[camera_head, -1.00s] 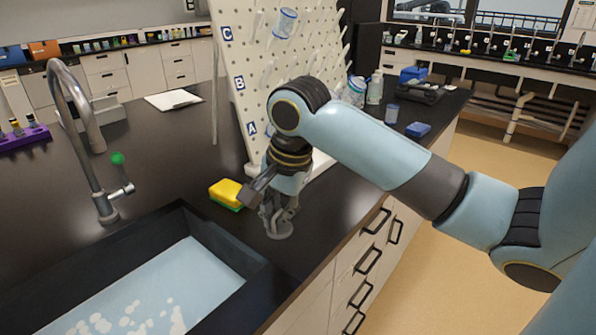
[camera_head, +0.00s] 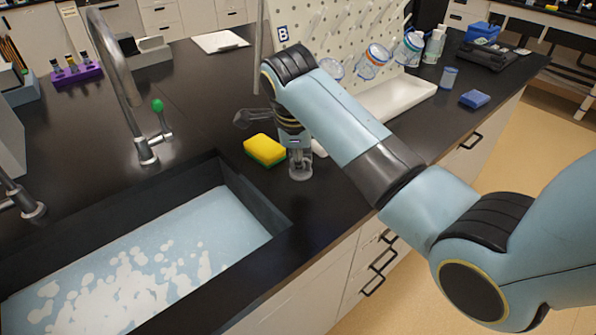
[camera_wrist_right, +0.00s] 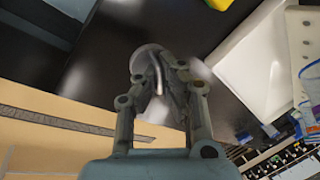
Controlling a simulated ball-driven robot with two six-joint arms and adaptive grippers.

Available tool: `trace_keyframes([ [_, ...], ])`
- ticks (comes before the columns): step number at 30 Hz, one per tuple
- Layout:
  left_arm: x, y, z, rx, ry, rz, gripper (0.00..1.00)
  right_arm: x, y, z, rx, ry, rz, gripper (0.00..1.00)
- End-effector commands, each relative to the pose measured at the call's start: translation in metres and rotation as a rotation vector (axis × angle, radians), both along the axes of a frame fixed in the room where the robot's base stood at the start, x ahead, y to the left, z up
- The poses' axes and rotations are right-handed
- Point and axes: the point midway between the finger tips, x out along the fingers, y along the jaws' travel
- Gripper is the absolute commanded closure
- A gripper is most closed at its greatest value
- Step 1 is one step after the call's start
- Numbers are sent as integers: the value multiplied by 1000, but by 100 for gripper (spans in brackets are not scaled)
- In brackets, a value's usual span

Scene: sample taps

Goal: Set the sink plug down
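The sink plug (camera_head: 300,175) is a grey disc, low at the black counter just right of the yellow-and-green sponge (camera_head: 265,149). In the right wrist view the plug (camera_wrist_right: 147,56) shows its disc and a thin metal stem between my fingertips. My right gripper (camera_head: 299,160) points down over the plug, its fingers drawn in around the stem; they look shut on it. I cannot tell whether the disc touches the counter or hangs slightly above it. My left gripper is not in view.
The sink (camera_head: 275,212) with foamy water lies to the left. A tap (camera_head: 130,95) with a green-knobbed lever stands behind it. A pegboard rack (camera_head: 345,42) and white tray (camera_head: 400,98) stand behind my right arm. A blue block (camera_head: 475,99) lies right on the counter.

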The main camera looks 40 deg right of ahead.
Motion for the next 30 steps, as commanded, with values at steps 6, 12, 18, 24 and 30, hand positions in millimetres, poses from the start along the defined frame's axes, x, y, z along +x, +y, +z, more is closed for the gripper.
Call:
trace_keyframes([
  [6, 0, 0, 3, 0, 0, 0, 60, 7, 2, -18, 0, 4, 1, 100],
  [12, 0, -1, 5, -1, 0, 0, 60, 7, 2, -43, 0, 0, 1, 100],
  [18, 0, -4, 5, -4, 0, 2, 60, 7, 2, -45, 1, 0, 1, 100],
  [24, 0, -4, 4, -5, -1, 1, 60, 7, 2, -47, 1, 0, 1, 97],
  [30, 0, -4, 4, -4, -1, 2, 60, 7, 2, -47, 1, 0, 1, 71],
])
